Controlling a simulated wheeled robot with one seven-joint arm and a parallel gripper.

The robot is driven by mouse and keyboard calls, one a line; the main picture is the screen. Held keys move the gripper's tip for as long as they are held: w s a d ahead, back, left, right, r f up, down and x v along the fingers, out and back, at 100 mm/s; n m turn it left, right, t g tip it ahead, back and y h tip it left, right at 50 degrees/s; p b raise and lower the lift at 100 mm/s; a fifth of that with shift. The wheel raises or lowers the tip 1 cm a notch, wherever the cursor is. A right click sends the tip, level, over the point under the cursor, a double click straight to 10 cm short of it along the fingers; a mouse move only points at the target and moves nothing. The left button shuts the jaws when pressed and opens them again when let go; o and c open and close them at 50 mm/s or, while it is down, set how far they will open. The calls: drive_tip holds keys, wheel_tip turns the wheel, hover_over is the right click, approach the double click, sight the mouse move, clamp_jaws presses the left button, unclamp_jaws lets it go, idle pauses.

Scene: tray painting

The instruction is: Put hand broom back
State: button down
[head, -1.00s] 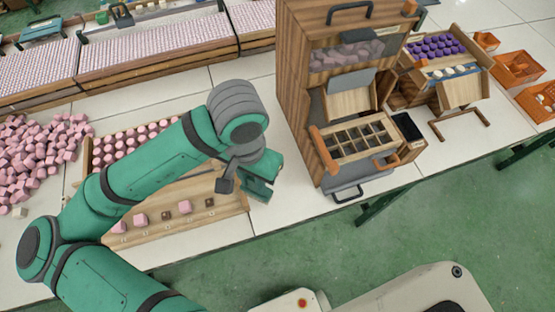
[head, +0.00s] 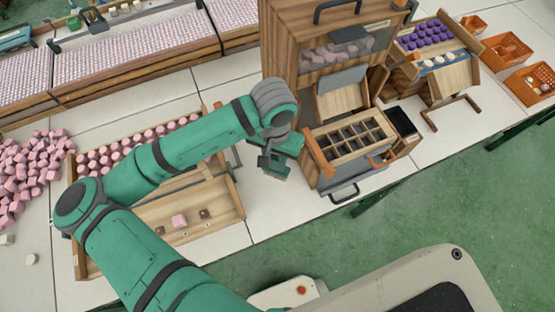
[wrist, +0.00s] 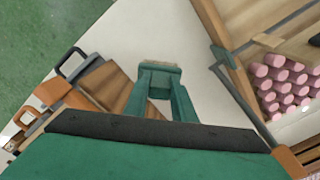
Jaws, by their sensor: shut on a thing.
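My gripper (head: 277,168) hangs over the white table between the pink-piece tray and the wooden cabinet machine. In the wrist view its green fingers (wrist: 158,82) are closed together around a thing at their tips. Only a thin tan, bristle-like edge of the hand broom (wrist: 160,66) shows there; the rest is hidden by the fingers. In the head view the broom cannot be made out under the gripper.
The wooden cabinet machine (head: 283,60) with a slotted tray stands just right of my gripper. The wooden tray (head: 237,192) with pink pieces lies to the left. Loose pink pieces (head: 20,175) are piled far left. Bare white table (head: 258,205) lies between tray and cabinet.

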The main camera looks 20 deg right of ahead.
sight(276, 165)
drive_tip(key=shift+w+d+f, duration=0.15)
drive_tip(key=shift+f, duration=0.15)
wheel_tip(276, 165, down, 3)
drive_tip(key=shift+w+d+f, duration=0.1)
drive_tip(key=shift+w+f, duration=0.05)
drive_tip(key=shift+f, duration=0.05)
drive_tip(key=shift+d+f, duration=0.1)
drive_tip(key=shift+f, duration=0.05)
drive_tip(key=c, duration=1.5)
unclamp_jaws()
